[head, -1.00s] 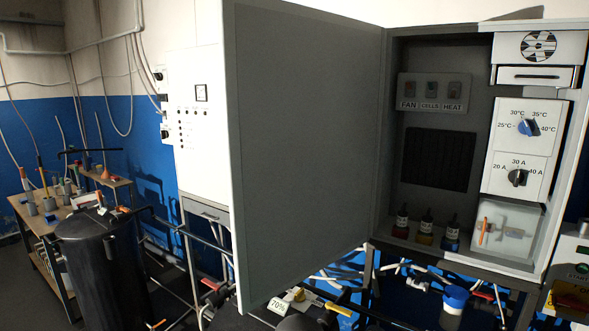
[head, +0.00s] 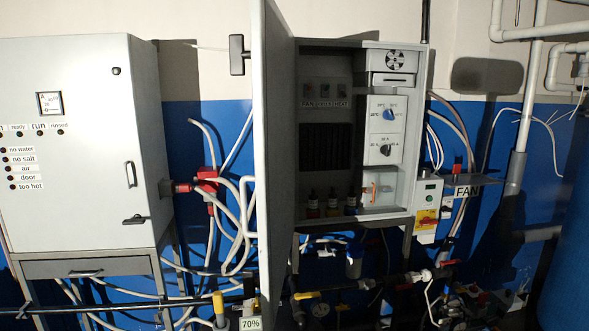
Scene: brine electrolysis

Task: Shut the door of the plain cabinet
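The cabinet on the right stands open, with its grey door (head: 277,150) swung out toward me on the left side. I see the door nearly edge-on, with a narrow strip of its inner face. The open cabinet's body (head: 418,130) shows a fan grille, a white panel with two dials (head: 387,130), a row of switches (head: 326,90) and several small bottles (head: 332,202) on its floor. Neither of my grippers shows in the head view.
A closed white cabinet (head: 80,130) with indicator labels stands on the left. White hoses (head: 228,200) and red fittings fill the gap between the cabinets. Pipes with yellow handles run below. A blue tank (head: 570,240) stands far right.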

